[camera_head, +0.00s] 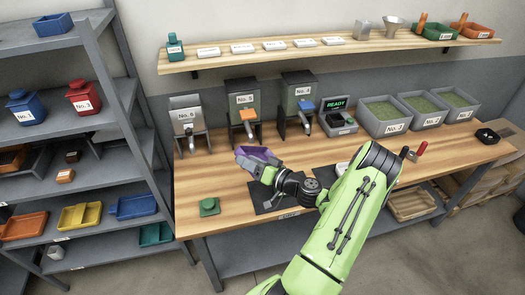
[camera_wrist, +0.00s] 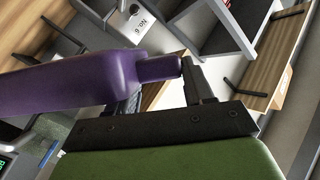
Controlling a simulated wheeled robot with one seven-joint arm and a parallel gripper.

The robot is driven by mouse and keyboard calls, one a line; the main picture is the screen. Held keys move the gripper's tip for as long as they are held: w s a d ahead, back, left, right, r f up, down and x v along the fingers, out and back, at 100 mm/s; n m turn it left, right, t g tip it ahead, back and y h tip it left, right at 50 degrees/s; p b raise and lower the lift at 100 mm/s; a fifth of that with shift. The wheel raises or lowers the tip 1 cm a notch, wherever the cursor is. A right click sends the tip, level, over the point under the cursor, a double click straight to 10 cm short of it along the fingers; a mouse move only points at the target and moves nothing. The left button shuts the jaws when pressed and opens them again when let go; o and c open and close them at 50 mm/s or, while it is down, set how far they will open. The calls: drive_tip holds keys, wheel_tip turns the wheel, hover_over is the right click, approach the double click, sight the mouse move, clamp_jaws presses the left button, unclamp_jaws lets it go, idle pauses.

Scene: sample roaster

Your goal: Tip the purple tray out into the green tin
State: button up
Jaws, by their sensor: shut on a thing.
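The purple tray (camera_head: 256,152) is held above the middle of the workbench and looks tilted in the head view. My gripper (camera_head: 271,176) is shut on its narrow handle end. In the wrist view the purple tray (camera_wrist: 80,82) fills the left side, its handle between the fingers of my gripper (camera_wrist: 188,75). I cannot tell what is in the tray. A small green piece with a knob (camera_head: 209,206), like a tin's lid, lies on the bench to the left. I cannot make out an open green tin; my arm and the tray may hide it.
Dispensers stand along the back of the workbench (camera_head: 225,223), with a "READY" machine (camera_head: 338,117) and grey bins (camera_head: 383,116) to their right. Blue (camera_head: 25,107) and red (camera_head: 83,97) tins sit on the left rack. A dark mat (camera_head: 266,199) lies under my gripper.

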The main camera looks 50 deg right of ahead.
drive_tip(key=w+a+f+n+g+h+b, duration=0.1)
drive_tip(key=a+f+n+g+b, duration=0.1)
drive_tip(key=f+b, duration=0.3)
drive_tip(key=w+a+f+n+g+h+b, duration=0.1)
drive_tip(key=w+a+f+n+g+b, duration=0.1)
drive_tip(key=f+b, duration=0.4)
drive_tip(key=shift+a+f+n, duration=0.65)
drive_tip(key=shift+f+n, duration=0.15)
drive_tip(key=shift+n, duration=0.1)
drive_tip(key=shift+r, duration=0.1)
